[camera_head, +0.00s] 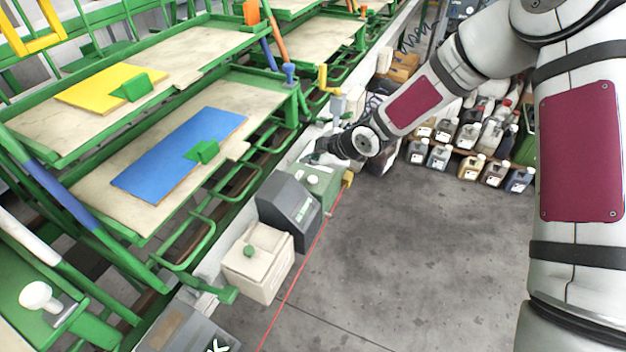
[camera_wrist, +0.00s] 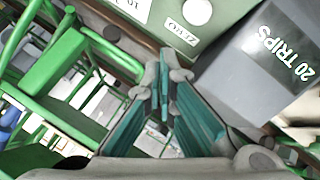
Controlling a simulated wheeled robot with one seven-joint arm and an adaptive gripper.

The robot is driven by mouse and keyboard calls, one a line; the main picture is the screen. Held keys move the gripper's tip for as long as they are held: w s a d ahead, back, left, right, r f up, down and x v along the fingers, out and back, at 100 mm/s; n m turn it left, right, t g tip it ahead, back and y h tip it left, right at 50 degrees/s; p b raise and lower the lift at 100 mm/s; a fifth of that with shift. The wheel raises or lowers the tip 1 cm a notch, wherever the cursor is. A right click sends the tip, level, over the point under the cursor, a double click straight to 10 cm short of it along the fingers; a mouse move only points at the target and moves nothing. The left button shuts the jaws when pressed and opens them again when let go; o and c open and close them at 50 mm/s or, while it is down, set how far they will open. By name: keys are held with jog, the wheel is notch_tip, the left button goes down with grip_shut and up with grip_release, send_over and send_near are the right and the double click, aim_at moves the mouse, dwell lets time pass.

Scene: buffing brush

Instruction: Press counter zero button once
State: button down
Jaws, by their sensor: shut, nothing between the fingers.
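A green control box (camera_head: 325,188) with white round buttons stands beside the rack. In the wrist view, its green face (camera_wrist: 225,20) shows a white round button (camera_wrist: 197,12) next to an upside-down label (camera_wrist: 181,34) that appears to read ZERO. Another white label (camera_wrist: 133,8) is cut off at the top edge. My gripper (camera_wrist: 164,68) is shut and empty, with its tips just below the ZERO label and to the lower left of the button. I cannot tell whether the tips touch the box. In the head view my gripper (camera_head: 318,156) is small, near the box's far end.
A dark grey counter display (camera_head: 290,207) adjoins the green box; it reads 20 TRIPS in the wrist view (camera_wrist: 270,62). A cream box with a green knob (camera_head: 258,265) stands nearer. Green rack shelves hold a blue board (camera_head: 180,155). Bottles stand behind; grey floor at right is clear.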

aim_at(311, 180)
jog(key=shift+f+b, duration=0.8)
jog(key=shift+f, duration=1.1)
jog(key=shift+f, duration=0.1)
jog(key=shift+f+b, duration=0.3)
jog(key=shift+f+b, duration=0.3)
jog(key=shift+f, duration=0.15)
dwell(0.7)
jog(key=shift+r, duration=0.1)
jog(key=shift+r+p, duration=0.4)
jog(key=shift+r, duration=0.35)
jog(key=shift+r+p, duration=1.2)
jog(key=shift+r, duration=1.35)
